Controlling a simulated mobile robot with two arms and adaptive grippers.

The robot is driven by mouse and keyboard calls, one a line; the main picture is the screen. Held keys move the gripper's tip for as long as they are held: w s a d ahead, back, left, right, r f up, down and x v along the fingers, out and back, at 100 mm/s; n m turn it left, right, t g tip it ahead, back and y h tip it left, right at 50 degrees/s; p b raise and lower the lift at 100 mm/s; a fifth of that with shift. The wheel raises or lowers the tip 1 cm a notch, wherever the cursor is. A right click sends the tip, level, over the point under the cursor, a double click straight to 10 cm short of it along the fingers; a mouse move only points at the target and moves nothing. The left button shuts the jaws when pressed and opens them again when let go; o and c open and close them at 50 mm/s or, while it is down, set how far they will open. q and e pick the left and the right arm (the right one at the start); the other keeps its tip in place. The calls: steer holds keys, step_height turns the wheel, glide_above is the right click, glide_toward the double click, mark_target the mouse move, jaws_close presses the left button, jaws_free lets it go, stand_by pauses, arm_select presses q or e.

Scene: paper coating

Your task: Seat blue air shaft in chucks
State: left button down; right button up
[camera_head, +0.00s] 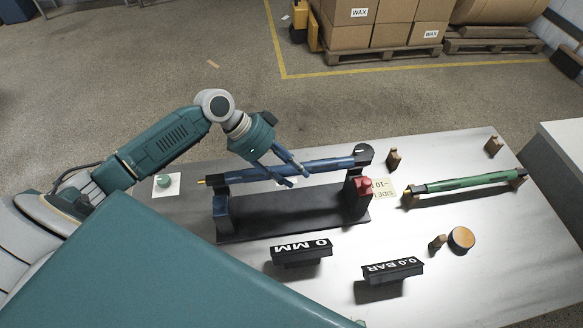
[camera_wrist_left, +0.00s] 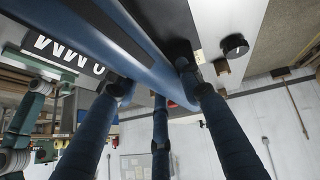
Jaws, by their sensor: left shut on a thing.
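The blue air shaft (camera_head: 318,166) lies nearly level along the black chuck stand (camera_head: 290,217), with a yellow tip at its left end. Its left end is at the left chuck post (camera_head: 221,205), which has a blue face. Its right end is by the dark round top of the right chuck post (camera_head: 357,182). I cannot tell if either end rests in its chuck. My left gripper (camera_head: 290,176) is shut on the shaft near its middle. My right gripper is not in view.
A red block (camera_head: 363,187) is on the right post beside a yellow label (camera_head: 384,188). A green shaft (camera_head: 465,183) rests on wooden supports at right. Displays reading "0 MM" (camera_head: 301,251) and "0.0 BAR" (camera_head: 392,268) stand in front. An orange-topped round item (camera_head: 461,238) sits at right.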

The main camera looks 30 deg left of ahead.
arm_select(q)
steer(key=shift+f+b, duration=0.65)
steer(key=shift+f, duration=0.6)
steer(key=shift+p, duration=0.6)
stand_by(0.8)
steer(key=shift+f+b, duration=1.25)
steer(key=shift+f, duration=0.75)
steer(key=c, duration=1.2)
jaws_free()
steer(key=shift+o, duration=0.9)
steer(key=shift+s+f, duration=0.1)
steer(key=shift+f, duration=0.05)
steer(key=v, duration=1.2)
